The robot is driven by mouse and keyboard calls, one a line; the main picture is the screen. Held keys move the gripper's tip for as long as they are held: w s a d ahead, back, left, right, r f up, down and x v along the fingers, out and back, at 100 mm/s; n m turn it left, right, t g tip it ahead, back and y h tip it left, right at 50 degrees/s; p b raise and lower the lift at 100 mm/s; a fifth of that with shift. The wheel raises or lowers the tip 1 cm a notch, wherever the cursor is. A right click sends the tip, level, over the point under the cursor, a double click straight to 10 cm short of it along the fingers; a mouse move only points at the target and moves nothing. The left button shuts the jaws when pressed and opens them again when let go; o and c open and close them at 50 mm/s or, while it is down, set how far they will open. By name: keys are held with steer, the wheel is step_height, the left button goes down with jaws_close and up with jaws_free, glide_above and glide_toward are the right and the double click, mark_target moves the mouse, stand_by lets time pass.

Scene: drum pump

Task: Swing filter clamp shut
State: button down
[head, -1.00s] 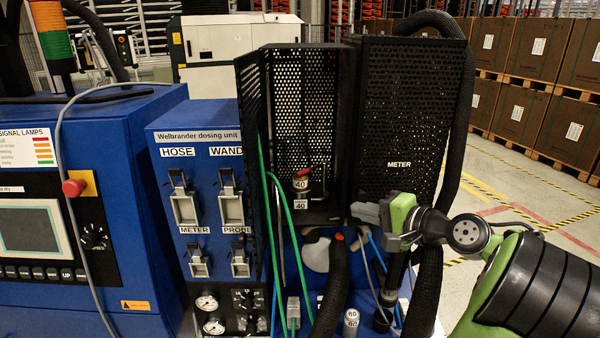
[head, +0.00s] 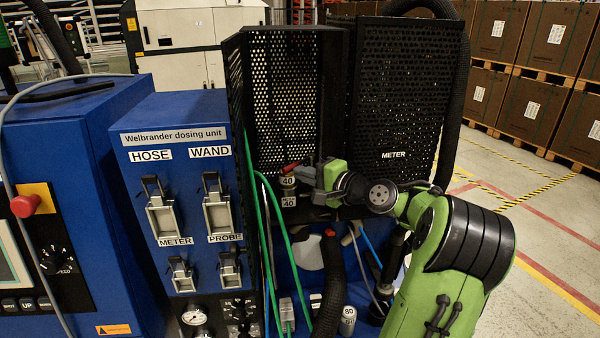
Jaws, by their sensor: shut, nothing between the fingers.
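The filter housing (head: 289,201) with "40" labels stands inside the open black perforated cabinet (head: 284,90). The red-tipped clamp lever (head: 290,167) shows at its top, just left of my gripper. My gripper (head: 301,174) is shut and empty, reaching into the cabinet from the right. Its fingertips are beside the lever, touching or very near it; I cannot tell which. My gripper and wrist hide the right side of the housing and the rest of the clamp.
The cabinet's left door (head: 236,100) stands open. The black METER cabinet (head: 405,90) is behind my arm. Green hoses (head: 281,225) and a thick black hose (head: 333,280) run below. The blue dosing unit (head: 176,110) stands left.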

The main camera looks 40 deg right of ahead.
steer(key=shift+w+a+f, duration=0.1)
steer(key=shift+w+f, duration=0.05)
steer(key=shift+w, duration=0.75)
steer(key=shift+s, duration=0.1)
